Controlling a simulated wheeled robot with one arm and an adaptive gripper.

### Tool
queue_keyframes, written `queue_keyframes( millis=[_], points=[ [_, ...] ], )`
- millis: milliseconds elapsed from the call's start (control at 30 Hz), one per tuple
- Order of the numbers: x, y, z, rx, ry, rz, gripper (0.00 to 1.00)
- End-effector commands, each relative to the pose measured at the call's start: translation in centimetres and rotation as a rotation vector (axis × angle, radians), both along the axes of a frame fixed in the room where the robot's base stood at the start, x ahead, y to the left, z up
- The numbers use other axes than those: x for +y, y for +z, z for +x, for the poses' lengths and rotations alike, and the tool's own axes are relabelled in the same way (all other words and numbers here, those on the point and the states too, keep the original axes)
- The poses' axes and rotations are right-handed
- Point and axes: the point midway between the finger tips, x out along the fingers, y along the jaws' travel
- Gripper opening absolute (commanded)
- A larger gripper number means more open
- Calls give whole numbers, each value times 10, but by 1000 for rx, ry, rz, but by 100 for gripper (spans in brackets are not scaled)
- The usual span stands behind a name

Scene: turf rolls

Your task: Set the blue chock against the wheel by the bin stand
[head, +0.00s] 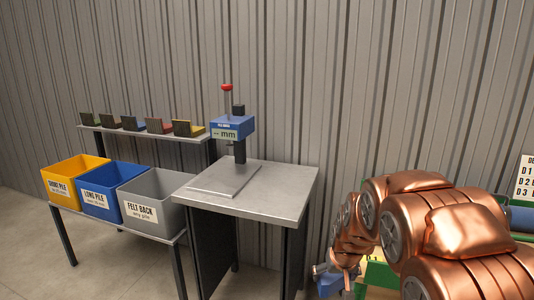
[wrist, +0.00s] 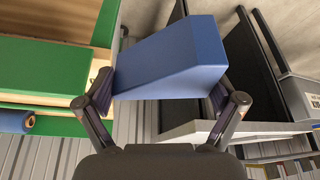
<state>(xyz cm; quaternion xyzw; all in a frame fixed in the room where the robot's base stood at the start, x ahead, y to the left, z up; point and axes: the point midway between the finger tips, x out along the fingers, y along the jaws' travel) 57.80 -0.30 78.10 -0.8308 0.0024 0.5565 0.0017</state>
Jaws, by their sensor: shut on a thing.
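The blue chock (wrist: 175,60), a wedge, sits between the two fingers of my gripper (wrist: 163,88) in the wrist view. The fingers are shut on its sides and it is held clear of the gripper's palm. In the head view the chock (head: 330,284) shows low at the right of the table, with my gripper (head: 345,268) partly hidden by my copper arm. The bin stand (head: 162,238) is at the left, holding a yellow bin (head: 62,190), a blue bin (head: 100,208) and a grey bin (head: 150,220). I cannot make out the wheel in either view.
A grey metal table (head: 265,192) with a thickness gauge (head: 233,128) stands beside the bins. A shelf (head: 150,135) of turf samples is behind them. A green frame (wrist: 40,70) with a blue roll (wrist: 15,121) is left in the wrist view. Floor at front left is clear.

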Motion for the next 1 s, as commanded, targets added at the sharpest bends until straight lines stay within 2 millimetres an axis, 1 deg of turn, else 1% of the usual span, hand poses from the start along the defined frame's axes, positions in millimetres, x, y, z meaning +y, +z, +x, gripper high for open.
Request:
queue_keyframes(
  millis=[33,600,800,1000],
  points=[
    [0,17,-1,0,0,0,48],
    [2,87,-10,-2,4,1,48],
    [3,102,-14,-1,5,0,48],
    [3,106,-15,-2,5,0,48]
  ],
)
